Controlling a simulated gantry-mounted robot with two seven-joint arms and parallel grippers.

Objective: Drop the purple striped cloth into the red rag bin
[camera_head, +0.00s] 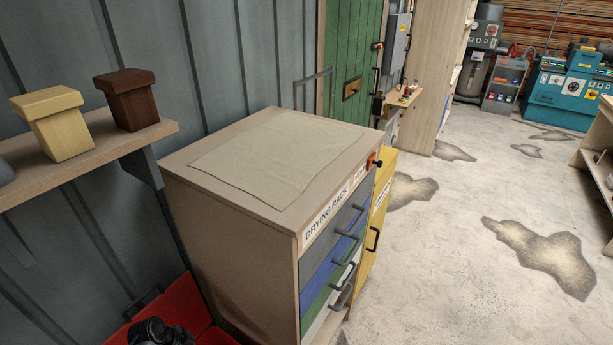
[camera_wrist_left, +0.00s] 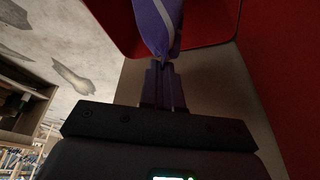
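The purple striped cloth (camera_wrist_left: 158,25), purple with a pale stripe, is pinched between the fingertips of my left gripper (camera_wrist_left: 163,68) in the left wrist view. The cloth runs up out of the top of that view, so its far end is hidden. It shows against the dark red inside of the red rag bin (camera_wrist_left: 112,22). I cannot tell how far it is inside the rim. In the head view the red bin (camera_head: 205,312) stands at the bottom left, with a black part of my left arm over it; the cloth is not visible there. My right gripper is in neither view.
A wooden drying rack cabinet (camera_head: 225,250) with a pale cloth (camera_head: 280,155) flat on top stands right beside the bin. A wall shelf (camera_head: 100,155) with two wooden blocks hangs above left. Open concrete floor (camera_head: 450,245) lies to the right.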

